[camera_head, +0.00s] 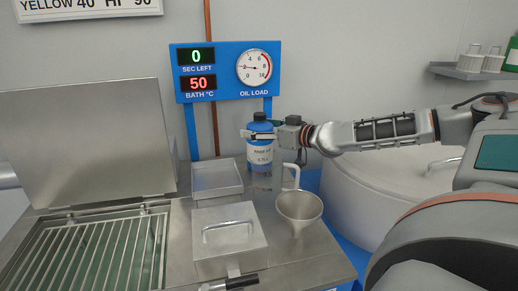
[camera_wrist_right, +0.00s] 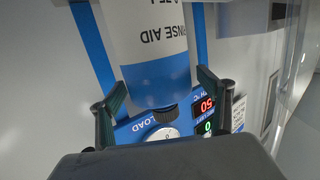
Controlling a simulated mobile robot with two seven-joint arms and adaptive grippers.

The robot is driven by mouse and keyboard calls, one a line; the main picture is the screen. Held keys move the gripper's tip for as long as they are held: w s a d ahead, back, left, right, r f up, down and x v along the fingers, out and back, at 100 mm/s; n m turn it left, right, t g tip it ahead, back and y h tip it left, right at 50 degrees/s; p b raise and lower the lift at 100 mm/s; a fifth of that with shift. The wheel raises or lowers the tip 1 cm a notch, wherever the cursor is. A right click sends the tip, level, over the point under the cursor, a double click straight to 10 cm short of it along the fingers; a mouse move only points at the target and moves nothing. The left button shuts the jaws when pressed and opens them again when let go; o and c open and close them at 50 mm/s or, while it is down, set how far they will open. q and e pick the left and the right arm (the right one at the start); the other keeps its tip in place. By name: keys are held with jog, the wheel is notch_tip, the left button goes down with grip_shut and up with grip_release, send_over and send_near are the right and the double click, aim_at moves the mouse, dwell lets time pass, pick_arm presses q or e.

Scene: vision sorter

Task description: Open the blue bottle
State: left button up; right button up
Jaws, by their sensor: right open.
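The blue bottle (camera_head: 261,157) stands upright behind the metal trays, below the display board. It has a blue shoulder, a white label reading "RINSE AID" and a small dark cap (camera_head: 259,116). My right gripper (camera_head: 258,134) reaches in from the right at the bottle's blue upper part, just below the cap. In the right wrist view the bottle (camera_wrist_right: 150,45) appears upside down, with its ribbed cap (camera_wrist_right: 165,113) towards the gripper. The open fingers of my right gripper (camera_wrist_right: 162,86) stand on either side of it. Contact cannot be told. My left gripper is not in view.
A lidded metal box (camera_head: 229,235), an open metal tray (camera_head: 217,182) and a funnel-like cup (camera_head: 299,207) stand in front of the bottle. A display board (camera_head: 224,72) rises behind it. A grated basin (camera_head: 95,250) with a raised lid is at left, a large round drum (camera_head: 375,200) at right.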

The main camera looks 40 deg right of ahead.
jog(key=c, duration=1.8)
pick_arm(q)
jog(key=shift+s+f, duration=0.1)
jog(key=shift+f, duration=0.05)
pick_arm(e)
jog(key=shift+r, duration=0.2)
jog(key=c, duration=0.4)
